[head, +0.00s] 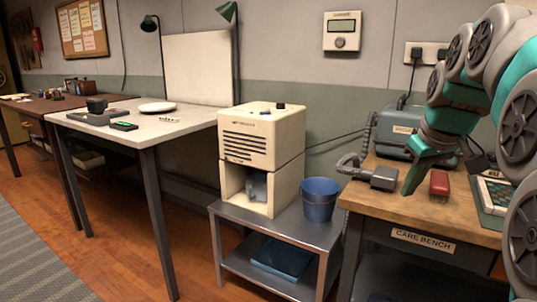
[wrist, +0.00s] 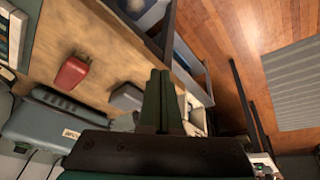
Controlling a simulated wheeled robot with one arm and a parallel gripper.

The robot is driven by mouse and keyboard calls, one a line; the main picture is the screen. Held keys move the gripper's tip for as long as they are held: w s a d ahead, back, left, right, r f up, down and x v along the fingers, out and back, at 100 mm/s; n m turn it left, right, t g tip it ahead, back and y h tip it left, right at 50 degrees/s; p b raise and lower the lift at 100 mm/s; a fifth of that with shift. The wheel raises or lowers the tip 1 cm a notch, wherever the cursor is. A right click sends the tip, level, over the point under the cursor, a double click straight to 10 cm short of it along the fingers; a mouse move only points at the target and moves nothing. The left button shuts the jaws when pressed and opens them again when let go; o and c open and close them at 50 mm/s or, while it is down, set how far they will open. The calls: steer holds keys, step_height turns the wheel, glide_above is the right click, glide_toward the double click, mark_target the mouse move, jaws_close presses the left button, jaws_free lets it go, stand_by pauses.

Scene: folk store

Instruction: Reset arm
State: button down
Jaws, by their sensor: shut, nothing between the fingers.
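My gripper (head: 411,186) is at the end of my green and grey arm, at the right of the head view. It hangs above the wooden care bench (head: 400,200), pointing down and left. In the wrist view my gripper (wrist: 161,76) has its two dark green fingers together with nothing between them. A red block-like object (head: 439,183) lies on the bench just right of the fingers in the head view. It also shows in the wrist view (wrist: 71,73), apart from the fingers.
A vacuum-like machine (head: 405,122) with a hose and grey nozzle (head: 383,178) stands on the bench. A keyboard-like item (head: 497,192) lies at right. Left are a metal cart (head: 285,232), a cream machine (head: 262,135), a blue bucket (head: 320,200) and a white table (head: 185,120).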

steer(key=s+a+f+m+g, duration=0.1)
steer(key=s+a+f, duration=0.3)
steer(key=s+f, duration=0.4)
steer(key=s+a+f+g, duration=0.3)
steer(key=s+a+f, duration=0.2)
steer(key=s+f, duration=0.4)
steer(key=s+a+f+m+g, duration=0.1)
steer(key=s+a+f, duration=0.3)
steer(key=s+f, duration=0.4)
steer(key=s+g, duration=0.1)
steer(key=s, duration=0.3)
steer(key=shift+s+a+f+m, duration=0.2)
steer(key=shift+f+m, duration=0.05)
steer(key=shift+m, duration=0.05)
